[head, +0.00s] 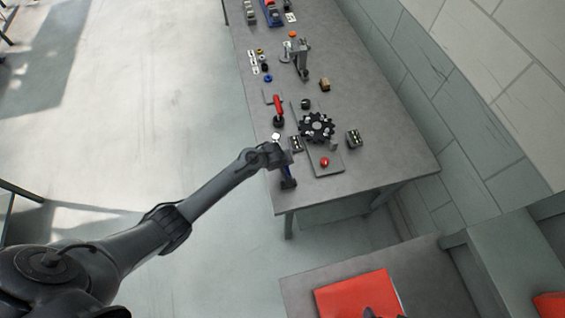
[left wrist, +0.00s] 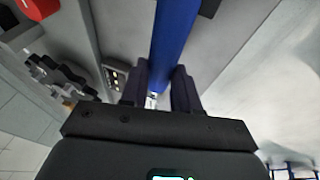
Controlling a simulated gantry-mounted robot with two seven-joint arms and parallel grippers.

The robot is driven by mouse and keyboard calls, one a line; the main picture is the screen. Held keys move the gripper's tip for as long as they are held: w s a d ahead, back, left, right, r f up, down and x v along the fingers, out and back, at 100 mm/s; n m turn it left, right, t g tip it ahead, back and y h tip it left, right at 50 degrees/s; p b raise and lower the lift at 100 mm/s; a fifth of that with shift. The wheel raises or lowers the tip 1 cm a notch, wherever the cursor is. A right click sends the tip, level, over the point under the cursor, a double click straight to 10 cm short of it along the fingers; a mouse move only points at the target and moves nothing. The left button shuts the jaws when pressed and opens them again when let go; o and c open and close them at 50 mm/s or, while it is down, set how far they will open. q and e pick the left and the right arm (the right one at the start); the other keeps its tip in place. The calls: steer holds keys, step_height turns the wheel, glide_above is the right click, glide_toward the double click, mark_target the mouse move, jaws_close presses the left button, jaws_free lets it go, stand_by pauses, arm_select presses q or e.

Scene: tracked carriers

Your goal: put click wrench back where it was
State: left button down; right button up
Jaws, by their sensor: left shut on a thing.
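My left gripper (head: 281,158) is shut on a blue-handled tool, which I take to be the click wrench (head: 287,173). The tool's dark end shows just below the gripper, at the left front edge of the grey table. In the left wrist view the blue handle (left wrist: 175,40) runs up from between the two dark fingers (left wrist: 160,92). I cannot tell whether the tool touches the table.
The table (head: 395,160) holds a black toothed wheel (head: 317,126), a plate with a red knob (head: 325,162), studded blocks (head: 354,138) and a red-handled tool (head: 278,108). A red sheet (head: 355,293) lies on a lower surface. Open floor (head: 150,110) is on the left.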

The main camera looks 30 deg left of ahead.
arm_select(q)
steer(key=shift+f, duration=0.1)
steer(key=c, duration=0.8)
jaws_free()
steer(key=shift+r, duration=0.4)
steer(key=a+p+v, duration=0.1)
steer(key=p+v, duration=0.1)
steer(key=v, duration=0.9)
steer(key=s+d+r+m, duration=0.2)
steer(key=s+r+m, duration=0.1)
steer(key=s, duration=0.5)
steer(key=s+d+r+m, duration=0.2)
steer(key=s+m, duration=0.3)
steer(key=s, duration=0.3)
steer(key=s+d+r+m+g, duration=0.1)
steer(key=s+r+m, duration=0.3)
steer(key=s, duration=0.5)
steer(key=shift+d+h, duration=0.4)
steer(key=shift+d, duration=0.45)
